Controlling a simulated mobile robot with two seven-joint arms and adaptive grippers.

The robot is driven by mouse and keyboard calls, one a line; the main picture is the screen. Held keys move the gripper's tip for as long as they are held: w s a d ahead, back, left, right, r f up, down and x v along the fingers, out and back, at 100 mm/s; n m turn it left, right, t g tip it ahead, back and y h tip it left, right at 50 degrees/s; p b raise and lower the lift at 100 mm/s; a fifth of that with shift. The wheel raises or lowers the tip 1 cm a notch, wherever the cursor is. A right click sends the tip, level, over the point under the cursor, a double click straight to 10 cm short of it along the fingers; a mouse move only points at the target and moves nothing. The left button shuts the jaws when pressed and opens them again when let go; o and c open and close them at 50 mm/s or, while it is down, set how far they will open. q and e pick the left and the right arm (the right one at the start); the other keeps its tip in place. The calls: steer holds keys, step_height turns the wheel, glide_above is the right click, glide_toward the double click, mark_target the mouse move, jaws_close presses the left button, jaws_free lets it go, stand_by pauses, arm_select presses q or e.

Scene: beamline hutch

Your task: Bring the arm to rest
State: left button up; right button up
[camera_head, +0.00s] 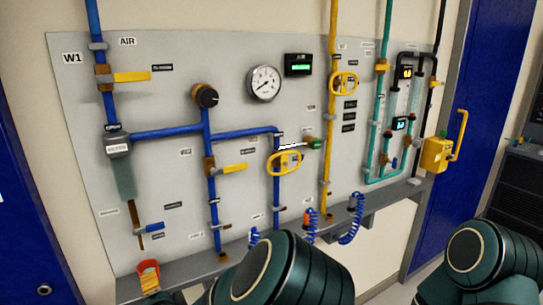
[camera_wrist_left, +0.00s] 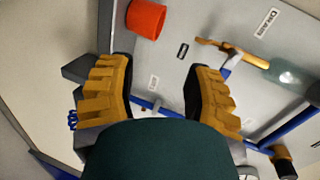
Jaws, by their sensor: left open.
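My left gripper (camera_wrist_left: 162,72) is open and empty in the left wrist view, with its ridged yellow fingers spread and dark pads facing each other. The grey panel shows beyond the gap. In the head view only a small yellow part of the left gripper (camera_head: 150,284) shows at the lower left, in front of the panel's lower edge, by an orange-red cup (camera_head: 147,268). My dark green left arm (camera_head: 290,272) bulges into the bottom middle and hides part of the ledge. My right arm (camera_head: 480,262) shows at the lower right; its gripper is out of view.
The grey panel (camera_head: 180,90) carries blue, yellow and teal pipes, valves with yellow handles and a round gauge (camera_head: 263,83). A grey ledge (camera_head: 190,272) and coiled blue hoses (camera_head: 351,220) run along its bottom. A blue door (camera_head: 480,110) stands at the right.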

arm_select(q)
steer(key=s+d+f+n+g+h, duration=0.25)
steer(key=s+f+g, duration=0.2)
steer(key=f, duration=0.55)
steer(key=s+d+f+n+g+h, duration=0.25)
steer(key=s+f, duration=0.25)
steer(key=f, duration=0.5)
steer(key=s+d+f+n+g+h, duration=0.1)
steer(key=s+d+n+g+h, duration=0.1)
steer(key=d, duration=0.5)
steer(key=s+d+f+n+g+h, duration=0.1)
steer(key=s+d+n+h, duration=0.3)
steer(key=d, duration=0.3)
steer(key=shift+s+d+f+g+h, duration=0.4)
steer(key=shift+s+h, duration=0.1)
steer(key=shift+h, duration=0.2)
